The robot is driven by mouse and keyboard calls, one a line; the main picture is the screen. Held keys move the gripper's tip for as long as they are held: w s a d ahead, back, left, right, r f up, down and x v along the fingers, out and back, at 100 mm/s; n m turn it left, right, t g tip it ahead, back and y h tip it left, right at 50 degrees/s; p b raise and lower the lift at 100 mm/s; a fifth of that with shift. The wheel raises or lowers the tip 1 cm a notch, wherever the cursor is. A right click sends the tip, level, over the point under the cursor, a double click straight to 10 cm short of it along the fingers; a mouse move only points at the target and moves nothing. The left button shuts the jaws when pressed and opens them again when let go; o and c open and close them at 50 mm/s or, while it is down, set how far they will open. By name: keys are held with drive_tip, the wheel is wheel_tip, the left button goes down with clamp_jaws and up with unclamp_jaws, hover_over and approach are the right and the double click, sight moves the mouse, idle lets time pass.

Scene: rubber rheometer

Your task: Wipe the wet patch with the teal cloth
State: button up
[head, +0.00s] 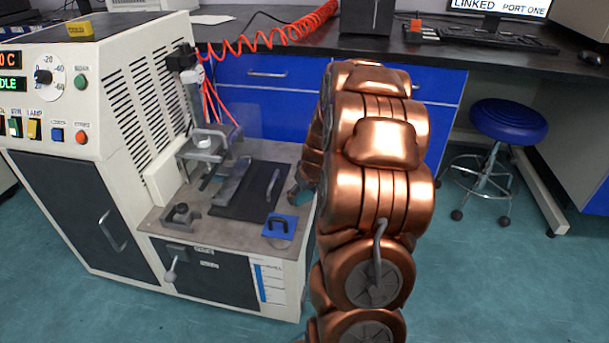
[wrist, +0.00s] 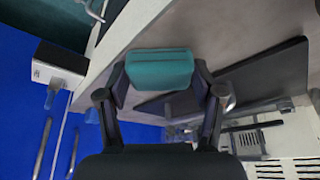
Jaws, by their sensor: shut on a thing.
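The teal cloth (wrist: 160,70) is a folded, rounded block held between the two fingertips of my gripper (wrist: 160,82) in the wrist view. My gripper is shut on it. The cloth is over or at the edge of the pale deck; I cannot tell whether it touches. I cannot make out the wet patch clearly. A grey glossy strip (head: 233,182) lies on the dark mat (head: 262,205), its nature unclear.
The rheometer (head: 110,100) stands at left, with a metal fixture (head: 205,142) over its deck (head: 165,222). A red coiled hose (head: 270,38) hangs behind. A blue stool (head: 508,122) stands right.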

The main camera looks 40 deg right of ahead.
drive_tip(key=shift+s+a, duration=0.25)
drive_tip(key=shift+a, duration=0.2)
drive_tip(key=shift+s+r, duration=0.15)
drive_tip(key=shift+r, duration=0.15)
drive_tip(key=shift+r+p, duration=0.45)
drive_tip(key=shift+r, duration=0.45)
drive_tip(key=shift+r+p, duration=1.3)
drive_tip(key=shift+r, duration=1.6)
